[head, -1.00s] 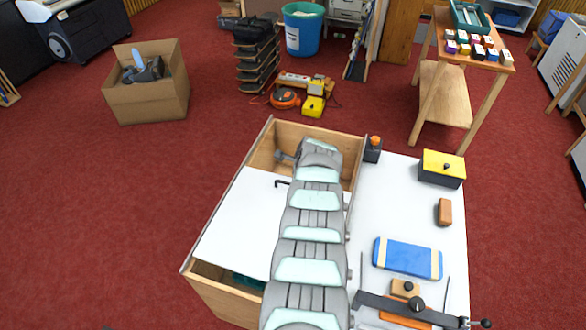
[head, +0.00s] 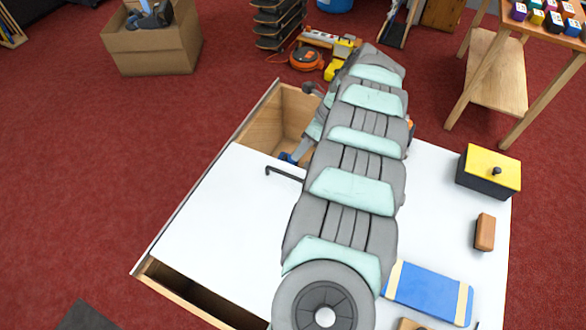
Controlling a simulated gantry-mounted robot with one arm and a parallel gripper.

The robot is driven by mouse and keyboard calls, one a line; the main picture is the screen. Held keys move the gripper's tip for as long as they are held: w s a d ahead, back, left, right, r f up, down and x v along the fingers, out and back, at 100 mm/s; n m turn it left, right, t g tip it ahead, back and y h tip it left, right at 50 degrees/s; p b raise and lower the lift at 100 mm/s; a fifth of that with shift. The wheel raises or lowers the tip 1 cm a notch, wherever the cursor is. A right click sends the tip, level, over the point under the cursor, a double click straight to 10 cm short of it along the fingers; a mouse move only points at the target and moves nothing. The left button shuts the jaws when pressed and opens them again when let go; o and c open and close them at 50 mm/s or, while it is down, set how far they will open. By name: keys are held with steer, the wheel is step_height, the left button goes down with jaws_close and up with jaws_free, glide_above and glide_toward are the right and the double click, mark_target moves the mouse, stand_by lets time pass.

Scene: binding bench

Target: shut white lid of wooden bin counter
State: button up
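The wooden bin counter (head: 262,118) stands in the middle of the head view. Its flat white lid (head: 205,222) lies across the middle of the bin, with an open gap at the far end and another at the near end. A dark bent handle (head: 284,173) stands on the lid near its far edge. My arm crosses over the right part of the lid and hides it. My gripper (head: 290,158) shows only partly, as a blue tip beside the arm at the lid's far edge, just beyond the handle. Whether its fingers are open and whether it touches the lid cannot be seen.
On the white top at the right are a black box with a yellow lid (head: 489,172), a brown block (head: 485,232) and a blue bundle with cream bands (head: 430,293). A cardboard box (head: 155,50) and a small wooden table (head: 492,85) stand beyond.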

mark_target(283, 172)
steer(key=b+x, duration=0.1)
steer(key=x, duration=1)
steer(key=shift+w+f, duration=0.1)
steer(key=shift+f, duration=0.1)
jaws_close()
stand_by(1.1)
